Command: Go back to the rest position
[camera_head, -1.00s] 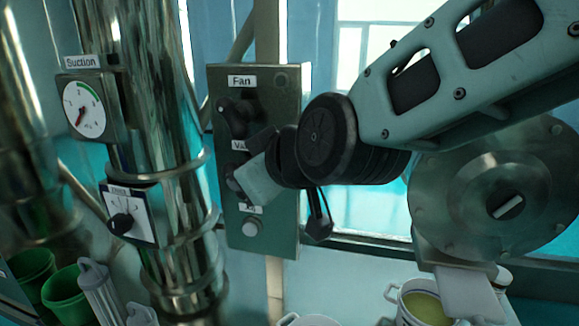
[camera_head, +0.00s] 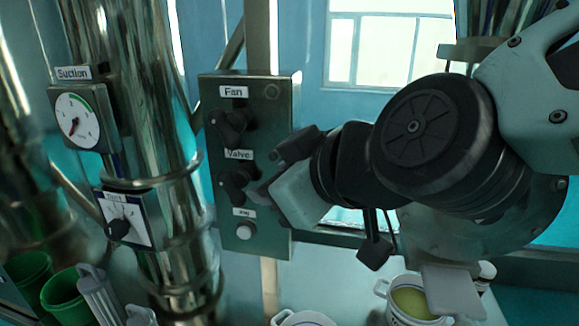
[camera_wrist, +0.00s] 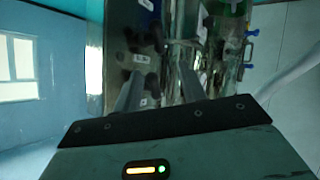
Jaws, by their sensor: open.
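My gripper (camera_head: 264,190) is in front of the control panel (camera_head: 285,110), just right of the Valve knob (camera_head: 234,187) in the head view. The fingertips partly overlap the knob's right edge in the picture; I cannot tell whether they touch it. In the wrist view, the two grey fingers of my gripper (camera_wrist: 160,82) stand apart, with nothing visible held between them. The panel also shows dimly beyond the fingers (camera_wrist: 125,40). My black wrist joint and pale arm reach in from the right.
The Fan knob (camera_head: 231,124) is above the Valve knob, and a pale button (camera_head: 245,231) is below. A shiny pipe (camera_head: 125,60) with a Suction gauge (camera_head: 76,117) stands left. Green cups (camera_head: 66,296) and a white pot (camera_head: 408,300) are low down.

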